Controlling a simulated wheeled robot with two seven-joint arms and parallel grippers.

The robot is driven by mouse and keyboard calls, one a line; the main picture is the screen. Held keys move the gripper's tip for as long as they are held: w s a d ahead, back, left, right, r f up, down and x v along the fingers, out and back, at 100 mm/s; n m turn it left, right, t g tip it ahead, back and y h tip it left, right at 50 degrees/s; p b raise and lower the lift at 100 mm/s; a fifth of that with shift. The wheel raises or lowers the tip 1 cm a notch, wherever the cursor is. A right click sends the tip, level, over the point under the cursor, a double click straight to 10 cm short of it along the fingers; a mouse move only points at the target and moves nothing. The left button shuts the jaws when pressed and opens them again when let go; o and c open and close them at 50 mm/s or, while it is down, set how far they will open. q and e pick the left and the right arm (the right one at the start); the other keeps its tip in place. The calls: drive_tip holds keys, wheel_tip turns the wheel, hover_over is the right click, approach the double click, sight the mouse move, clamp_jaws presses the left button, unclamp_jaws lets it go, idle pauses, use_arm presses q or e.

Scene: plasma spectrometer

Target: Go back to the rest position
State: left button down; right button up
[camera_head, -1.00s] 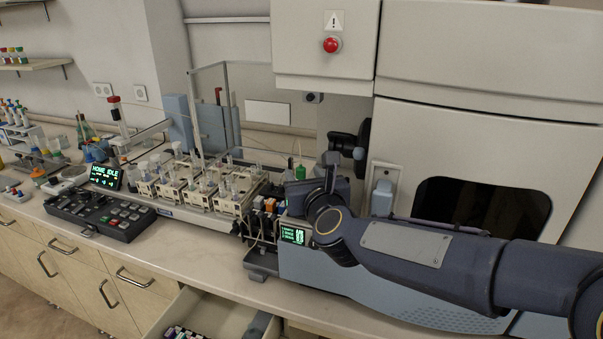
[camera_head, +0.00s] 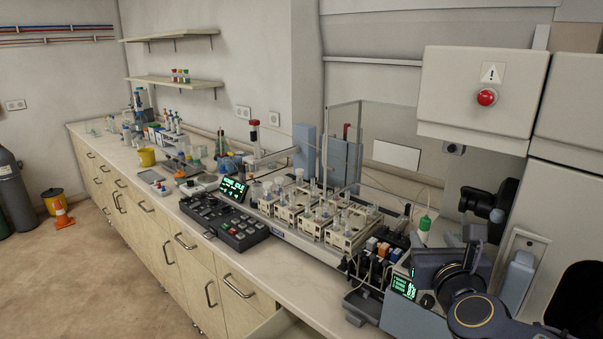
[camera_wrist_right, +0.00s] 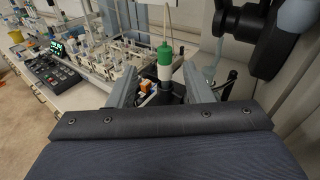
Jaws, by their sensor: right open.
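My right arm comes in at the lower right of the head view, folded beside the spectrometer (camera_head: 482,95). Its gripper (camera_head: 472,244) is partly hidden behind its own wrist links. In the right wrist view the two grey fingers of the right gripper (camera_wrist_right: 160,78) stand apart, with nothing clasped. A white piece with a green top (camera_wrist_right: 165,62) shows in the gap between them, beyond the fingers. It also shows in the head view (camera_head: 425,222), left of the gripper and apart from it. My left gripper is in neither view.
The autosampler with sample racks (camera_head: 310,218) stands left of the arm. A black keypad (camera_head: 222,220) lies left of it. A drawer (camera_head: 285,328) is open below the bench front. The floor at the left (camera_head: 95,270) is mostly clear; a cone (camera_head: 63,217) stands there.

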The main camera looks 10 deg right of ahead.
drive_tip(key=s+a+f+n+g+y, duration=0.2)
drive_tip(key=s+a+f+n+y, duration=0.25)
drive_tip(key=n, duration=0.65)
drive_tip(key=s+a+f+n+g+y, duration=0.25)
drive_tip(key=s+a+f+n, duration=0.2)
drive_tip(key=n, duration=0.65)
drive_tip(key=s+f+n+g, duration=0.6)
drive_tip(key=s+f+n, duration=0.2)
drive_tip(key=s+n, duration=0.4)
drive_tip(key=n, duration=0.2)
drive_tip(key=shift+s+f+n+y, duration=0.25)
drive_tip(key=shift+f+n+y, duration=0.05)
drive_tip(key=shift+f+y, duration=0.1)
